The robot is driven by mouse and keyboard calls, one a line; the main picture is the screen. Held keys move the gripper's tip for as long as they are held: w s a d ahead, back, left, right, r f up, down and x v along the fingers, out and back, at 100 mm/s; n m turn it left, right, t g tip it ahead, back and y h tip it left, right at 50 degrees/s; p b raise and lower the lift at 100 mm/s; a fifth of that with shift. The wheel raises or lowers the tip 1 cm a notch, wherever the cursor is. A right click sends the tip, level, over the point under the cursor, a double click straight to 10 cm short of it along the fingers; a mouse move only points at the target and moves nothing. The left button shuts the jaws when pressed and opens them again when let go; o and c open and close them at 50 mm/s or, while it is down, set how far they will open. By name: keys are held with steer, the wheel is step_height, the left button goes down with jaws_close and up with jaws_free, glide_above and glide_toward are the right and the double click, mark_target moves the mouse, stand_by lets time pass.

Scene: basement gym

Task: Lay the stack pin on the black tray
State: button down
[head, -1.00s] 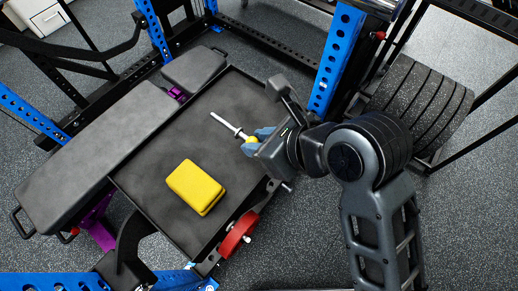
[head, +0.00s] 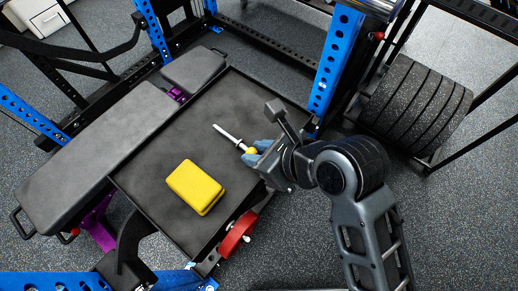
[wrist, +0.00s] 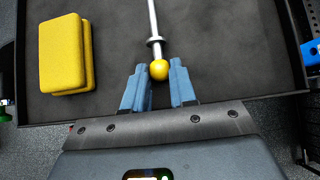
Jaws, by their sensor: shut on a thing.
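The stack pin (head: 229,136) is a thin silver rod with a collar and a yellow ball at one end. My gripper (head: 256,149) has its blue fingers shut on the pin at its yellow ball end. The wrist view shows the ball between the fingertips (wrist: 158,68), with the silver shaft (wrist: 153,20) pointing away from my gripper. The black tray (head: 160,140) is a wide, dark, low-rimmed surface under the pin. The pin is over its right part; I cannot tell whether it touches the surface.
A yellow block, seemingly two stacked pieces (head: 195,187), lies on the tray left of and nearer than the pin. A grey bench (head: 100,150) runs along the tray's left. A blue rack post (head: 330,65) and black weight plates (head: 415,105) stand at right. The tray's far part is clear.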

steer(key=shift+s+d+f, duration=0.1)
steer(key=shift+s+f, duration=0.05)
steer(key=shift+f, duration=0.5)
steer(key=c, duration=1.1)
jaws_free()
steer(key=shift+f, duration=0.1)
steer(key=shift+c, duration=0.2)
steer(key=shift+o, duration=1.2)
steer(key=shift+s+f, duration=0.1)
steer(key=shift+s, duration=0.05)
steer(key=shift+a+r+b, duration=0.2)
steer(key=shift+r+b, duration=0.1)
steer(key=w+r+p+v, duration=0.1)
steer(key=v, duration=1.1)
steer(key=shift+s+r, duration=0.2)
steer(key=shift+r, duration=0.05)
